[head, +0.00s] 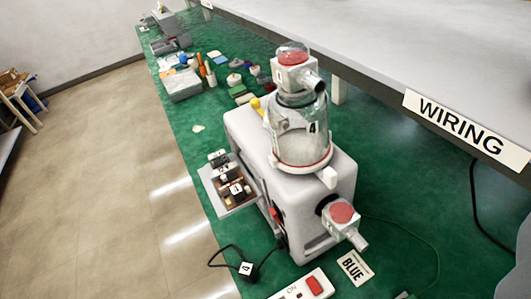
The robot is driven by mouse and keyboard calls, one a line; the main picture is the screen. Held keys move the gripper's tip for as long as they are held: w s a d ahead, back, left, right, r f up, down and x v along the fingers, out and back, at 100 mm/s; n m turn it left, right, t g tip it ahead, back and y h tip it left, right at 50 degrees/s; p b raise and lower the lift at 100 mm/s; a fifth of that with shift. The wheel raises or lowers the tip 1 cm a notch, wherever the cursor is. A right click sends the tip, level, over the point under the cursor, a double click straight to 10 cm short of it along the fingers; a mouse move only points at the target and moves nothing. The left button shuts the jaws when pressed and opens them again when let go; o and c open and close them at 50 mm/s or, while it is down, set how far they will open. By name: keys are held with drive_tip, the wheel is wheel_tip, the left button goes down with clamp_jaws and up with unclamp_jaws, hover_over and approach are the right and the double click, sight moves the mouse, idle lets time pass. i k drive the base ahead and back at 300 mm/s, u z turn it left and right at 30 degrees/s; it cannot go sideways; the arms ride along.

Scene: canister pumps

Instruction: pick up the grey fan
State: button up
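I cannot make out a grey fan for certain in the head view. Several small grey items (165,22) stand at the far end of the green bench, too small to identify. A grey-white pump machine (250,150) with a clear canister (300,135) marked 4 on top stands on the bench in the middle of the view. My gripper is not in view.
A raised shelf (380,55) with a WIRING sign (455,122) runs along the right. A power strip (305,287), a BLUE label (354,268) and a plug with cord (247,268) lie in front. A grey box (184,86) and loose parts lie behind. Open floor (90,170) is left.

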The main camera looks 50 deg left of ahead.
sight(217, 160)
drive_tip(key=z, duration=1.85)
drive_tip(key=k, duration=2.25)
drive_tip(key=u, duration=1.85)
drive_tip(key=i, duration=1)
drive_tip(key=z, duration=0.05)
